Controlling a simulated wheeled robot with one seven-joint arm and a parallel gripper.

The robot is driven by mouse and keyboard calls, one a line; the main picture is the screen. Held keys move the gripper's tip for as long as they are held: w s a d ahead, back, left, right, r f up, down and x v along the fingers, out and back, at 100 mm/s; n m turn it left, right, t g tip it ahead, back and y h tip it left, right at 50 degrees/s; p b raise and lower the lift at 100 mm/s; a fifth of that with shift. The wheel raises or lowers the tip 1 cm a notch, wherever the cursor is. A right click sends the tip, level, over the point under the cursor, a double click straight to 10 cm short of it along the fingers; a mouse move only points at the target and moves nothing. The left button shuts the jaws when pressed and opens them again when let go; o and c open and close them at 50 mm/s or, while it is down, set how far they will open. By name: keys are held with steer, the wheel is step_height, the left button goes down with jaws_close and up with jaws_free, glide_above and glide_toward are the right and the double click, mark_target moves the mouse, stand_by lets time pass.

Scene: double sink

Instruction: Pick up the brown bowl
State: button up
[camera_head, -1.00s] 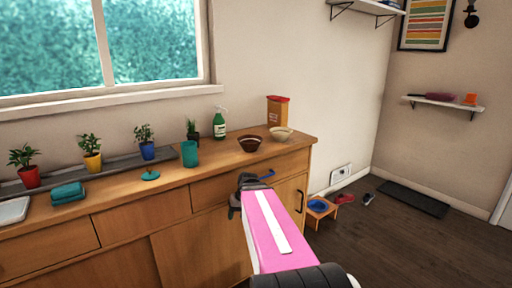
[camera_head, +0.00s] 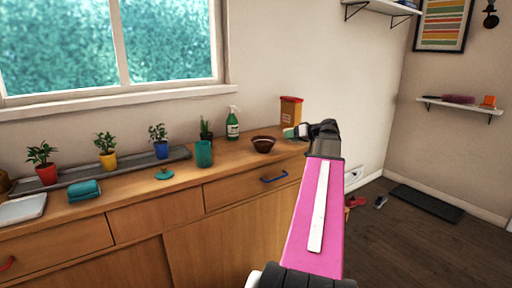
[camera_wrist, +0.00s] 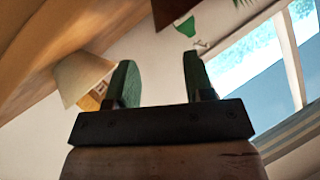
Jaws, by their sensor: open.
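The brown bowl (camera_head: 263,145) stands upright on the wooden counter, towards its right end. It also shows at the top edge of the wrist view (camera_wrist: 164,12), partly cut off. My gripper (camera_head: 293,132) is just right of the bowl in the head view, apart from it. In the wrist view its two greenish fingers (camera_wrist: 158,80) are spread, with nothing between them.
The counter (camera_head: 232,168) is clear in front of the brown bowl.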

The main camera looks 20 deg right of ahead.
mark_target(266, 140)
steer(key=x, duration=1)
steer(key=shift+w+a+r, duration=0.1)
steer(key=shift+w+r, duration=0.05)
steer(key=shift+w, duration=0.35)
jaws_close()
